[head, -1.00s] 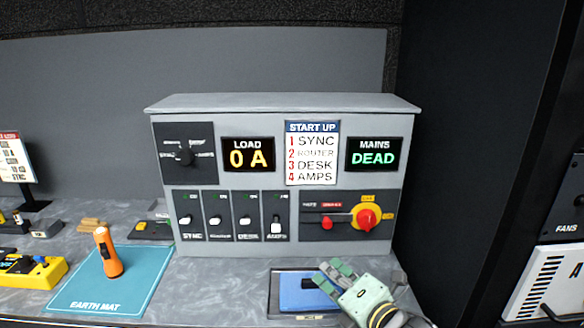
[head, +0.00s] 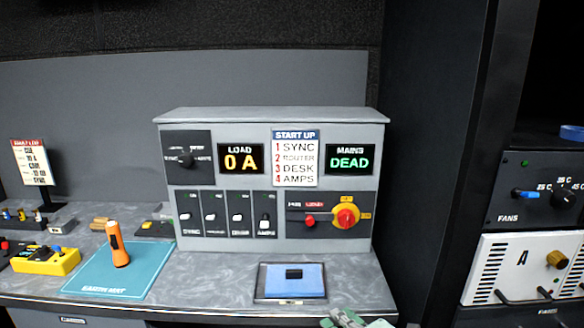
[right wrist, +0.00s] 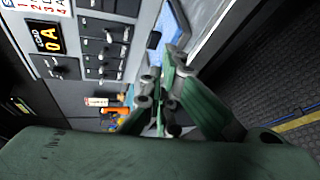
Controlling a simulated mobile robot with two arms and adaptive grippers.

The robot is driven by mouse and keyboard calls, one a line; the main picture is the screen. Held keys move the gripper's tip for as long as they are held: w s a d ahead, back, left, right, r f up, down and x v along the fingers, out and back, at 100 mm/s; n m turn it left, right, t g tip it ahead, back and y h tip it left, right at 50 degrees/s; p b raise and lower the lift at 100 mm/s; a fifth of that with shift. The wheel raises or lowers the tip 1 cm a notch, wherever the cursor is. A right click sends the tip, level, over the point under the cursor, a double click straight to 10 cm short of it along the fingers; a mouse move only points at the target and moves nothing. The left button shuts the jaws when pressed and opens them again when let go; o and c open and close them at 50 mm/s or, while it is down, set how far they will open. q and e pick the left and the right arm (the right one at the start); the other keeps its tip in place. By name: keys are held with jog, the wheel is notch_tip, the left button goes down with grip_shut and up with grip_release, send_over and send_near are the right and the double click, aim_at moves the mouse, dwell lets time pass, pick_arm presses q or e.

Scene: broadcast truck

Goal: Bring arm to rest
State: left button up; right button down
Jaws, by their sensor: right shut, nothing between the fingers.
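My right gripper (head: 352,318) shows at the bottom edge of the head view, only partly in frame. It is below and to the right of a blue pad in a dark tray (head: 262,296), at the counter's front edge. In the right wrist view its green fingers (right wrist: 170,75) are together with nothing between them, and the blue pad (right wrist: 172,28) is beyond them. My left gripper is in neither view.
A grey power panel (head: 270,115) stands on the counter, reading 0 A and DEAD. An orange torch (head: 117,246) stands on the blue earth mat (head: 80,287). A yellow box (head: 47,263) is at left. Right stands a rack with a fan panel (head: 530,202).

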jog(key=s+d+f+m+g+h, duration=0.2)
jog(key=s+d+f+m+g, duration=0.15)
jog(key=s+f+m, duration=0.55)
jog(key=s+d+f+m+g+h, duration=0.2)
jog(key=s+d+f+m+g, duration=0.3)
jog(key=s, duration=0.7)
jog(key=s+d+f+m+g+h, duration=0.2)
jog(key=s+f+m, duration=0.2)
jog(key=s+m, duration=0.55)
jog(key=s+f+n, duration=0.1)
jog(key=s+f, duration=0.1)
jog(key=f, duration=1.1)
jog(key=s+f+n, duration=0.1)
jog(key=s+f, duration=0.1)
jog(key=f, duration=1.2)
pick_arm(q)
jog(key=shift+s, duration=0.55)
pick_arm(e)
jog(key=s+d+f+g, duration=0.2)
jog(key=s+d+f, duration=0.1)
jog(key=s+f, duration=1.1)
jog(key=shift+s, duration=0.9)
